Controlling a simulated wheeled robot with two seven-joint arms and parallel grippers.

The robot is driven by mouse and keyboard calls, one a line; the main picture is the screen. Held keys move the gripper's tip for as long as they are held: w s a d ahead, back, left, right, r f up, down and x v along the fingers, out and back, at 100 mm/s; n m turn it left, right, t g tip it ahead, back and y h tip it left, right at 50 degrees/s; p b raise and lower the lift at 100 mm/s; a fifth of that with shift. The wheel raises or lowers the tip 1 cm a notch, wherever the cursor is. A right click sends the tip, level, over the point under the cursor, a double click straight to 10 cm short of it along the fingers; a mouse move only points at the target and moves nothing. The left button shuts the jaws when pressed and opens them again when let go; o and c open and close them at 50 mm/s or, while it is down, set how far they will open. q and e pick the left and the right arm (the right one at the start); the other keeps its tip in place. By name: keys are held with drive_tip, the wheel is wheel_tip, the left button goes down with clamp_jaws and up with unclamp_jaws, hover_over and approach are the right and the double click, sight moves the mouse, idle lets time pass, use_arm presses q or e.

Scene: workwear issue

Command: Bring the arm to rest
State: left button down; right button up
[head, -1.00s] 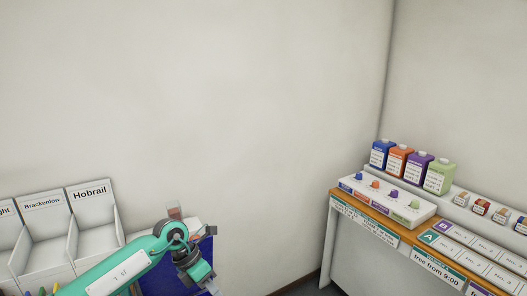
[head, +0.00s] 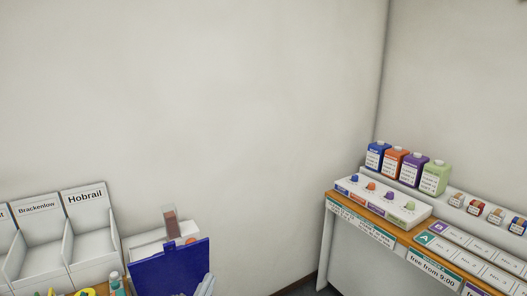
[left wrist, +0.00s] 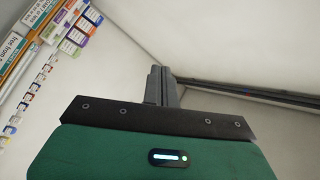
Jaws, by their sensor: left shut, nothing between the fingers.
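My left gripper (left wrist: 161,84) shows in the left wrist view with its two grey fingers together and nothing between them. My right gripper is in neither view.
White bins, one labelled Hobrail (head: 88,225), stand at the left. A blue panel (head: 170,268) stands beside them. A counter (head: 400,232) with coloured bottles (head: 396,162) is at the right. Clear floor and wall lie between.

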use_arm(q)
drive_tip(key=s+a+f+n+g+y, duration=0.6)
drive_tip(key=s+a+f+n+g, duration=0.25)
drive_tip(key=s+f, duration=0.4)
drive_tip(key=s+a+f+n+g, duration=0.15)
drive_tip(key=s+f+g, duration=0.25)
drive_tip(key=s, duration=0.4)
drive_tip(key=s+f+n+g, duration=0.2)
drive_tip(key=s+f+g, duration=0.15)
drive_tip(key=s, duration=0.45)
wheel_tip(320, 180, down, 30)
drive_tip(key=f+g, duration=0.1)
drive_tip(key=s+a+f+g, duration=0.1)
drive_tip(key=s+a+f, duration=0.2)
drive_tip(key=s+f, duration=1.6)
drive_tip(key=shift+s+a+f+m, duration=0.2)
drive_tip(key=shift+s+f+m, duration=0.2)
drive_tip(key=shift+f, duration=0.4)
